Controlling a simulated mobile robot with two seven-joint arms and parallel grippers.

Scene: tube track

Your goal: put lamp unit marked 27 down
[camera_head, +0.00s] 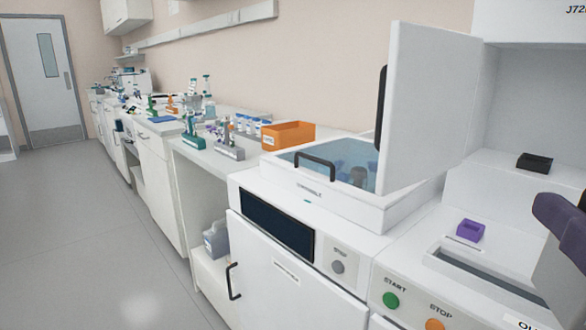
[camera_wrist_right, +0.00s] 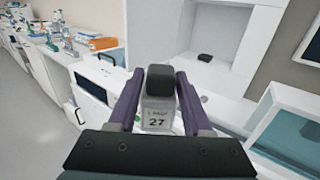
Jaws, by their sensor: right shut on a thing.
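In the right wrist view, the lamp unit marked 27 (camera_wrist_right: 157,116) is a grey block with a black top. My right gripper (camera_wrist_right: 158,84) is shut on it, with one purple finger on each side. The unit is held in front of the white machine, and I cannot tell whether it touches anything below. In the head view only part of my right gripper (camera_head: 562,215) shows at the right edge, purple and grey. The number on the unit cannot be read there. My left gripper is in neither view.
A white machine with START and STOP buttons (camera_head: 391,300) has a dark slot (camera_head: 485,272), a small purple block (camera_head: 470,230) and a black block (camera_head: 534,162) in its recess. An orange bin (camera_head: 288,134) stands farther left.

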